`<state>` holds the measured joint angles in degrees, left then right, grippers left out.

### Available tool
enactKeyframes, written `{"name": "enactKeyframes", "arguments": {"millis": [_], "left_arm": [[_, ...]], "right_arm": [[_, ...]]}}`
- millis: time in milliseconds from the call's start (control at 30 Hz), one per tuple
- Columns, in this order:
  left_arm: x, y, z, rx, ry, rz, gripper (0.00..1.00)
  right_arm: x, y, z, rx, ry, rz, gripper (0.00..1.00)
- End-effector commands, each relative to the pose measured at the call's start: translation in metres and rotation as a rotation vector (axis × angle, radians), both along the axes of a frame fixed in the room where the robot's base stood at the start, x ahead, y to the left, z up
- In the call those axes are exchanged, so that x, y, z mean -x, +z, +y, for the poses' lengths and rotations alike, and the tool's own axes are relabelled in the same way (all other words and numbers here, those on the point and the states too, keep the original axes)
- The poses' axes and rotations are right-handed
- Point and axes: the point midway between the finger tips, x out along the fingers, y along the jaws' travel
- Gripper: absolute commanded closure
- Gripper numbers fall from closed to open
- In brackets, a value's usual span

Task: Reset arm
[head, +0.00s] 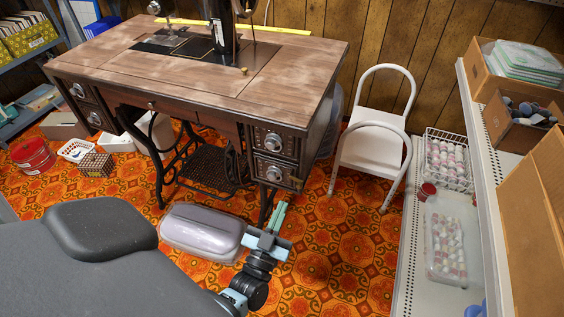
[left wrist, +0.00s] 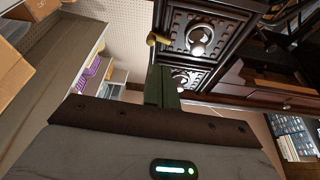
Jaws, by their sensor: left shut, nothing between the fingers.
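My left gripper (head: 279,215) is in front of the sewing table's right drawers, low over the patterned floor. Its two teal fingers are together and hold nothing. In the left wrist view the shut fingers (left wrist: 162,87) appear dark green, in front of the carved drawer fronts (left wrist: 192,40). The treadle sewing table (head: 170,75) stands behind the gripper, with a black machine (head: 222,35) partly cut off at the top. I cannot tell whether the gripper touches the table. My right gripper is not in view.
A white step chair (head: 372,150) stands right of the table. A shelf (head: 410,270) with a wire basket (head: 446,160) and boxes runs along the right. A red tub (head: 32,155) and white basket (head: 77,150) sit at left.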

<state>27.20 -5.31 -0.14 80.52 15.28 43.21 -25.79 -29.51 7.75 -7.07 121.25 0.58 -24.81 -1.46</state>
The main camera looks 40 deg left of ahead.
Motion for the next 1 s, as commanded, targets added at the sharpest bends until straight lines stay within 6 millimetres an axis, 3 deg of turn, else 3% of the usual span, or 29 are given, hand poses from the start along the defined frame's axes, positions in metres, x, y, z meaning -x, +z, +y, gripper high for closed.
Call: {"name": "enactKeyframes", "arguments": {"millis": [533, 667, 767, 867, 1000], "left_arm": [[0.000, 0.000, 0.000, 0.000, -0.001, 0.000, 1.00], [0.010, -0.010, -0.001, 0.001, -0.023, 0.044, 1.00], [0.033, -0.030, -0.005, 0.008, -0.075, 0.144, 1.00], [0.071, -0.058, -0.011, 0.023, -0.147, 0.302, 1.00], [0.136, -0.093, -0.022, 0.053, -0.240, 0.551, 1.00]], "right_arm": [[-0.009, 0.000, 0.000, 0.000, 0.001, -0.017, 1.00], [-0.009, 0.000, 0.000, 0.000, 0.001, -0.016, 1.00], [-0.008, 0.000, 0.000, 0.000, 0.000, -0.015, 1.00], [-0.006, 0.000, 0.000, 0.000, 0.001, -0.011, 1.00], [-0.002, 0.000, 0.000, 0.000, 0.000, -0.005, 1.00]]}}
